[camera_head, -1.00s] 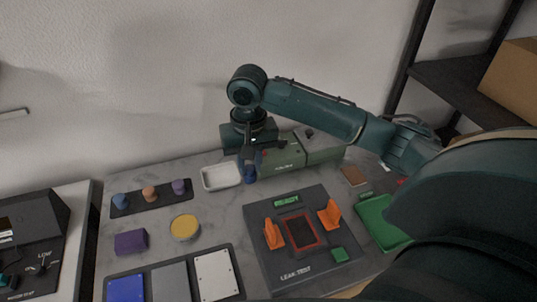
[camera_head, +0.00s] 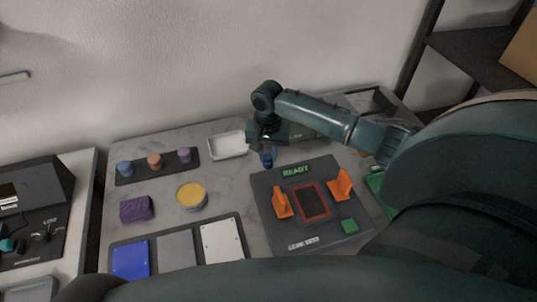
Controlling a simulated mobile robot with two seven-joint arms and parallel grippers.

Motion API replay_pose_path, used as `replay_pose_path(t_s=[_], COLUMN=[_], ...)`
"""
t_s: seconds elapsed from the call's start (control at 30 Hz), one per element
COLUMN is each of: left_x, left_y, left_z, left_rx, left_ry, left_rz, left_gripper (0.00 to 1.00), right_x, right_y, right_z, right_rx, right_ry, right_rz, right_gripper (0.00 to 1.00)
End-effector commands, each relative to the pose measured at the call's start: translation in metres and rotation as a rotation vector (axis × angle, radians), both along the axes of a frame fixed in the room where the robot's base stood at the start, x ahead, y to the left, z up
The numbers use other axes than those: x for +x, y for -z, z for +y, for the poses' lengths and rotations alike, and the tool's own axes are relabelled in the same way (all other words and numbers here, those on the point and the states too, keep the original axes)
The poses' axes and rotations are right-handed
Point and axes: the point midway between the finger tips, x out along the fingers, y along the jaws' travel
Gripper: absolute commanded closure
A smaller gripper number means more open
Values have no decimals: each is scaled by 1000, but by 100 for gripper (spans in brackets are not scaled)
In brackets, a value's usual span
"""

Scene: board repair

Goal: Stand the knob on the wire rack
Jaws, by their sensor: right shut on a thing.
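My right gripper (camera_head: 267,148) points down behind the leak test fixture, to the right of the white tray. It is shut on a small blue knob (camera_head: 267,160), which hangs below the fingers. Whether the knob touches the table is too small to tell. Three more knobs stand on a dark strip at the left: a blue one (camera_head: 125,168), an orange one (camera_head: 155,161) and a purple one (camera_head: 184,155). I cannot make out a wire rack; my right arm hides part of the right side. My left gripper is out of view.
The leak test fixture (camera_head: 270,226) with orange clamps is in front of the knob. The white tray (camera_head: 229,145), yellow-topped tin (camera_head: 191,196) and purple block (camera_head: 137,209) are left. A green tray (camera_head: 376,182) is partly hidden. Marble between tin and fixture is clear.

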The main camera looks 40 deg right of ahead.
Motion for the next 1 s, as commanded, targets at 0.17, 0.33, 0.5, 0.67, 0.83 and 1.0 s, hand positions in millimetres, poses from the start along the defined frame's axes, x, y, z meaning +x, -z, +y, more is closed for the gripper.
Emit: replay_pose_path(t_s=[0.17, 0.33, 0.5, 0.67, 0.83, 1.0], left_x=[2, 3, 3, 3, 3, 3], left_y=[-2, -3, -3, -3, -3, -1], left_z=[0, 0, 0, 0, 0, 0], left_rx=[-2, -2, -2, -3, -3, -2], left_ry=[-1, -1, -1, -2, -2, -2], left_rz=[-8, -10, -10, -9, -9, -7], left_gripper=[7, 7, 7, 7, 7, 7], right_x=[0, 0, 0, 0, 0, 0], right_y=[15, 14, 17, 17, 17, 15], right_z=[0, 0, 0, 0, 0, 0], right_rx=[-1, -1, -1, -1, -1, -1], right_ry=[0, 0, 0, 0, 0, 0], right_rz=[0, -1, -1, -1, -1, -2], right_gripper=[100, 100, 75, 62, 57, 57])
